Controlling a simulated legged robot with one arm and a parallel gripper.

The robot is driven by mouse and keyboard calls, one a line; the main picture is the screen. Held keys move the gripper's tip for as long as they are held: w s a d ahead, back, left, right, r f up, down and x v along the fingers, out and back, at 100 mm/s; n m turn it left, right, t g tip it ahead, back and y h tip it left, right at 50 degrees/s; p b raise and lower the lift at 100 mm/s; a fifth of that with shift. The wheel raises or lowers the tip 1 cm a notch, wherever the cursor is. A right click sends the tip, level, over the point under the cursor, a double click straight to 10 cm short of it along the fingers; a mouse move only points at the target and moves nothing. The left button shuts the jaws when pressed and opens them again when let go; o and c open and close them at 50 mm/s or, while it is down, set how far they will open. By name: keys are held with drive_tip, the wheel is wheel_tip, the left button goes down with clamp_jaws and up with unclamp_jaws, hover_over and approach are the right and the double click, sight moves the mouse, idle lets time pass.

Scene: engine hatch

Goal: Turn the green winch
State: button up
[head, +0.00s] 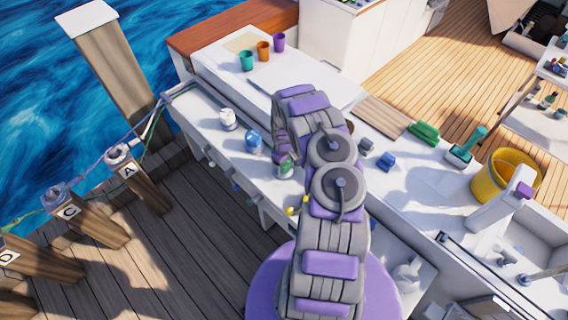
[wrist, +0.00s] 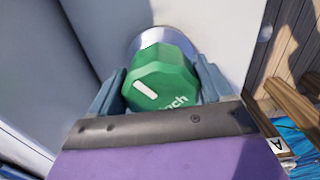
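The green winch (wrist: 162,78) is a faceted green knob with a white bar mark and partly hidden white lettering. It sits on a round metallic base against a pale surface. My gripper (wrist: 162,90) has one grey-blue finger on each side of the knob, with little or no visible gap. I cannot tell whether the fingers press on it. The palm edge hides the knob's lower part. In the head view, the green winch (head: 286,170) shows small beside my arm at the boat's edge, and the arm hides most of my gripper.
A white winch (head: 228,119) and a blue winch (head: 254,140) stand left along the same edge. Green, orange and purple cups (head: 263,51) stand on the raised white top. A yellow bucket (head: 506,175) is at right. Dock posts (head: 137,180) stand at left beside the planks.

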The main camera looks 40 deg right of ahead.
drive_tip(key=c, duration=0.4)
drive_tip(key=shift+c, duration=0.2)
drive_tip(key=shift+m, duration=0.3)
drive_tip(key=shift+a+m+b, duration=0.1)
drive_tip(key=shift+m+b, duration=0.4)
drive_tip(key=shift+m, duration=0.1)
drive_tip(key=shift+w+m+b, duration=0.15)
drive_tip(key=shift+m+b, duration=0.4)
drive_tip(key=shift+m, duration=2.65)
drive_tip(key=shift+r, duration=0.1)
drive_tip(key=o, duration=1)
drive_tip(key=shift+c, duration=0.2)
